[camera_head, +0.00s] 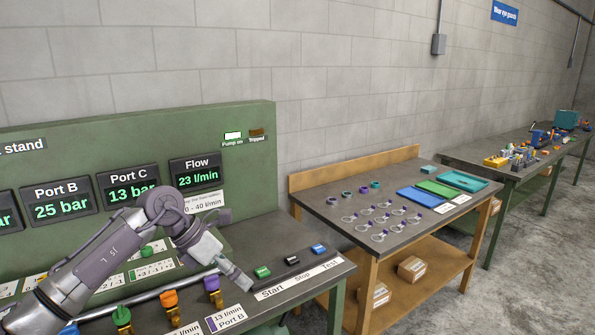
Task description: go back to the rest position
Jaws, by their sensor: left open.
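My left arm comes in from the lower left, over the front of the green test stand (240,150). My left gripper (243,286) points down and to the right. It is open, and I see nothing between its fingers. Its tips are just left of and below the green Start button (262,272); whether they touch the panel I cannot tell. The black Stop button (292,261) and the blue Test button (318,249) are farther right. My right gripper is out of view.
Purple (212,284), orange (169,299) and green (122,317) knobs stand close left of the gripper. Displays read Port B 25 bar, Port C 13 bar, Flow 23 l/min. The Pump on lamp (233,135) is lit. A wooden bench (350,235) with rings and trays stands right.

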